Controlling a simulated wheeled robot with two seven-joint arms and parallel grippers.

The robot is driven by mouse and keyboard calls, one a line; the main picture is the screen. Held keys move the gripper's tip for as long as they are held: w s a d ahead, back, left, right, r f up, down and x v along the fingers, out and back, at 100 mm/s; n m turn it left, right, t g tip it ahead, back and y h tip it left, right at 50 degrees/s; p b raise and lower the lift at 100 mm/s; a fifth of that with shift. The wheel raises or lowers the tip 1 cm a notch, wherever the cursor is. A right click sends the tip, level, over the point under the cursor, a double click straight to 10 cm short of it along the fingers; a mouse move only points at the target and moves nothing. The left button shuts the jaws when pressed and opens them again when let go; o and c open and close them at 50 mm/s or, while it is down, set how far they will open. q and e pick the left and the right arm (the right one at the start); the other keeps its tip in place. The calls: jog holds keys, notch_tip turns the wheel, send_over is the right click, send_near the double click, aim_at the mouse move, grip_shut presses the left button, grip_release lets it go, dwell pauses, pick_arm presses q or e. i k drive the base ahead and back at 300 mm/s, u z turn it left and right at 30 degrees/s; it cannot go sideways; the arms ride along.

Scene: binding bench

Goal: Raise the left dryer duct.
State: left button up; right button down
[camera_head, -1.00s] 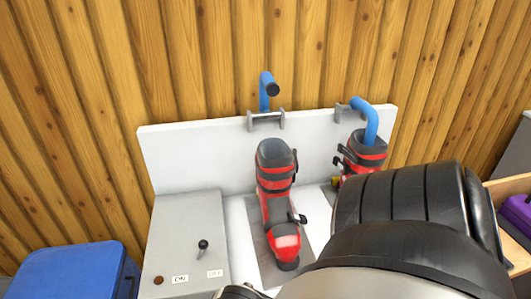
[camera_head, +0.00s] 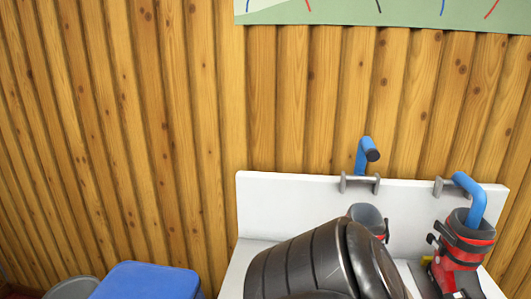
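The left dryer duct (camera_head: 364,153) is a blue bent tube with a dark open end, held in a grey bracket on the white back panel (camera_head: 290,205). It stands above the left boot (camera_head: 369,216), with its open end clear of the boot. The right duct (camera_head: 472,194) is a similar blue tube that bends down into the top of the right red and black boot (camera_head: 462,245). A black ribbed part of my own arm covers the lower middle and hides most of the left boot. Neither gripper shows.
A blue lidded bin (camera_head: 148,281) stands at the lower left, with a grey round container (camera_head: 72,288) beside it. A wood plank wall (camera_head: 150,120) rises behind the bench. A green poster (camera_head: 390,12) hangs at the top right.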

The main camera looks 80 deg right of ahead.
aim_at(367, 150)
jog(key=u, duration=0.4)
jog(key=k, duration=1.3)
jog(key=z, duration=1.35)
